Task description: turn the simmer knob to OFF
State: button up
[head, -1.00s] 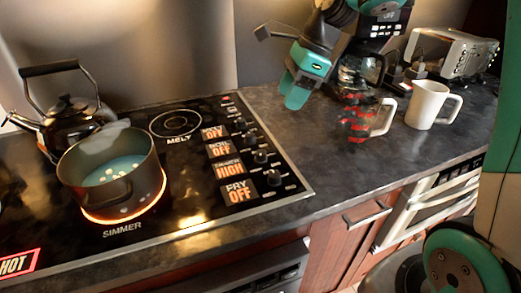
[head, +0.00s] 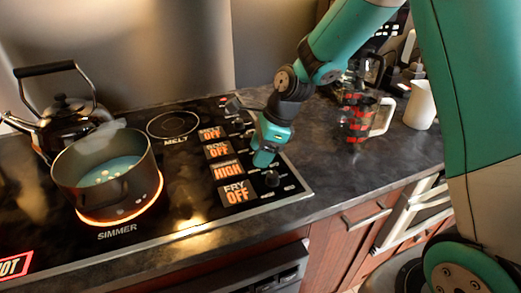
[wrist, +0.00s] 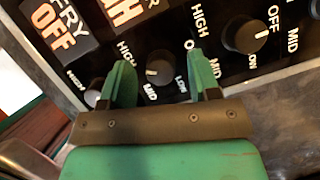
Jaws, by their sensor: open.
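The simmer knob (wrist: 158,70) is a round dark knob on the black cooktop, seen in the wrist view between my fingers. Its pale pointer mark is on its left side, and the words HIGH, MID and LOW stand around it. My gripper (wrist: 158,78) is open, with one green finger on each side of this knob; I cannot tell whether they touch it. In the head view my gripper (head: 265,157) is down over the knob row and hides the simmer knob. The simmer display (head: 227,171) reads HIGH.
Neighbouring knobs are close: the fry knob (head: 271,178) on the near side and another knob (wrist: 245,35) at right in the wrist view. A pot (head: 108,180) stands on a glowing burner, with a kettle (head: 68,115) behind. A glass jug (head: 362,115) stands right.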

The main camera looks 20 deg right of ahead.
jog(key=c, duration=0.9)
